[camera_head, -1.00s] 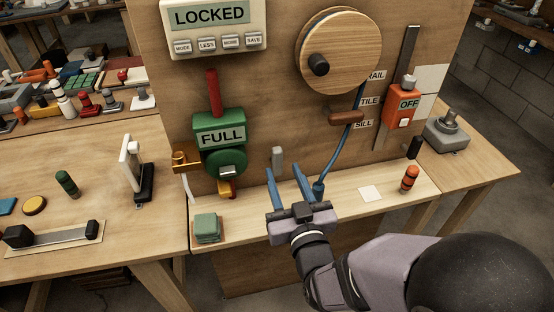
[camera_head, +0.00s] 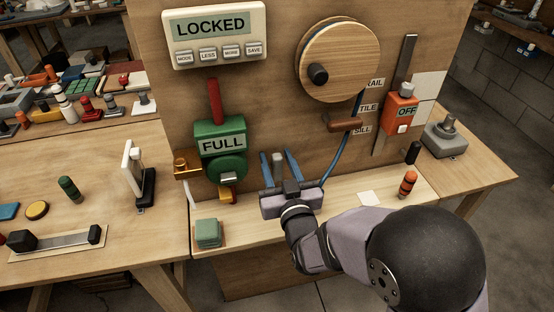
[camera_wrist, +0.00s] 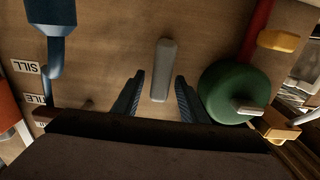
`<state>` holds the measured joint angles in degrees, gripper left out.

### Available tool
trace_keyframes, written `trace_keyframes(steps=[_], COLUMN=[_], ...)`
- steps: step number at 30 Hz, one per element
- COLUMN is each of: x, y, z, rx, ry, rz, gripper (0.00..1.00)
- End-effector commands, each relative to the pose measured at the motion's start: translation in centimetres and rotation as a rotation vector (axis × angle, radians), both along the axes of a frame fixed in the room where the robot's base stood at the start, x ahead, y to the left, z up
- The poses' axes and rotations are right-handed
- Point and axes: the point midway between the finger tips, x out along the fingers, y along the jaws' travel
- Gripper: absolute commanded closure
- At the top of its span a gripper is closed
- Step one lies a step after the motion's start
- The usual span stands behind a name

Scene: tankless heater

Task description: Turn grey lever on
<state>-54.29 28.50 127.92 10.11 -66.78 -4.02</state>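The grey lever (camera_head: 278,163) is a short upright grey bar on the wooden panel. In the wrist view the lever (camera_wrist: 163,70) stands between and a little beyond my fingertips, and its lower end reaches toward the gap between them. My gripper (camera_head: 278,157) is open, with its two blue fingers on either side of the lever. The fingers also show in the wrist view (camera_wrist: 158,85), apart from the lever with a gap on each side. Whether the lever's base is hidden by the gripper in the head view I cannot tell.
Left of the gripper is the green FULL unit (camera_head: 220,139) with its round green knob (camera_wrist: 233,92). A blue hose (camera_head: 335,150) hangs just to the right. A green block stack (camera_head: 208,233) and an orange-black cylinder (camera_head: 407,184) stand on the shelf.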

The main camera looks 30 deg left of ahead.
Motion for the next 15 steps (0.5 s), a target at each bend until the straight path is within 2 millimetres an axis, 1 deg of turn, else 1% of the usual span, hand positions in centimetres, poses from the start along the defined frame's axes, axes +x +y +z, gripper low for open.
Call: trace_keyframes(steps=[6, 7, 8, 9, 11, 12, 15], x=[0.03, 0.03, 0.02, 0.01, 0.01, 0.01, 0.01], y=[0.01, 0.01, 0.01, 0.01, 0.01, 0.01, 0.01], z=[-0.03, -0.03, -0.03, -0.03, -0.02, -0.02, -0.02], rx=[-0.001, -0.001, -0.001, -0.001, -0.001, -0.001, 0.000], ry=[0.001, 0.001, 0.001, 0.001, 0.001, 0.001, 0.000], rz=[0.000, 0.000, 0.000, 0.000, 0.000, 0.000, 0.000], gripper=[0.61, 0.63, 0.71, 0.80, 0.94, 1.00, 1.00])
